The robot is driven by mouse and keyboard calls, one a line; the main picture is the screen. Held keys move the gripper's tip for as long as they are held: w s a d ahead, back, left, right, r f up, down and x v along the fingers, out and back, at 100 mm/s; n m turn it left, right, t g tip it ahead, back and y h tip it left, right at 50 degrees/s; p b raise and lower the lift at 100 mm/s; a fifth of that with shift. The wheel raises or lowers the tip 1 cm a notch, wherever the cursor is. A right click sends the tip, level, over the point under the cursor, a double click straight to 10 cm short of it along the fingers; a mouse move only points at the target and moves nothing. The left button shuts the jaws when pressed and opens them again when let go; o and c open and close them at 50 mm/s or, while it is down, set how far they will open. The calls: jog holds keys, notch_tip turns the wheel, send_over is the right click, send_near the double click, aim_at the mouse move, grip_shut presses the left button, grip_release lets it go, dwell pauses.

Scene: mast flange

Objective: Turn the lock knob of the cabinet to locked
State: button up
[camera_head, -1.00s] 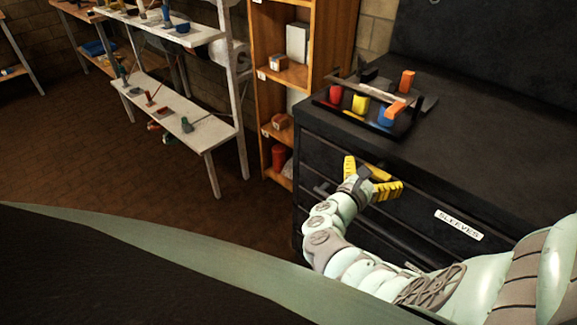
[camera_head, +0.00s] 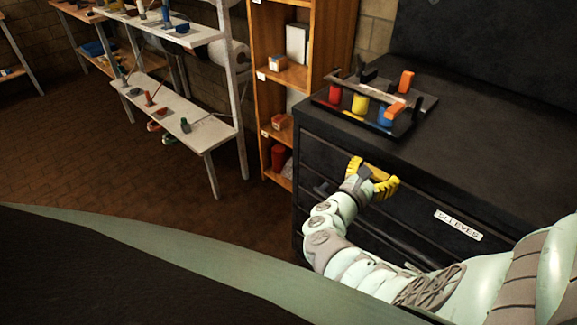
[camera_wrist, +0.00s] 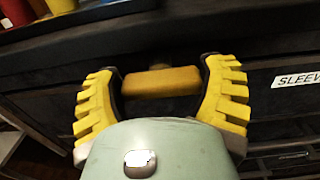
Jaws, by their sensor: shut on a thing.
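The black cabinet (camera_head: 455,140) stands at the right of the head view, with several drawers and a label reading SLEEVES (camera_head: 458,225) on its front. The lock knob (camera_wrist: 160,82) shows in the wrist view as a yellow bar lying about level on the cabinet's upper front. My gripper (camera_head: 374,178) has yellow ridged fingers and is at the cabinet's upper front. In the head view the knob is mostly hidden by my gripper.
A black tool caddy (camera_head: 360,112) with red, yellow, blue and orange items sits on the cabinet top. A wooden shelf (camera_head: 318,60) stands just left of the cabinet. White shelving (camera_head: 185,115) is farther left. The brick floor between is clear.

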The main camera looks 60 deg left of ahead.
jog(key=shift+f+m+b, duration=0.1)
jog(key=shift+m+b, duration=0.3)
jog(key=m+b, duration=0.2)
jog(key=shift+d+f+m+b, duration=0.1)
jog(key=shift+m+b, duration=0.2)
jog(key=shift+m, duration=0.1)
jog(key=m+b, duration=0.5)
jog(key=shift+f+b, duration=0.15)
jog(key=shift+b, duration=0.15)
jog(key=m+b, duration=0.6)
jog(key=b, duration=0.1)
jog(key=shift+d+m, duration=0.1)
jog(key=shift+m, duration=0.2)
jog(key=m+b, duration=0.2)
jog(key=b, duration=0.1)
jog(key=shift+m, duration=0.3)
jog(key=o, duration=1.1)
jog(key=shift+r, duration=0.2)
jog(key=shift+c, duration=0.2)
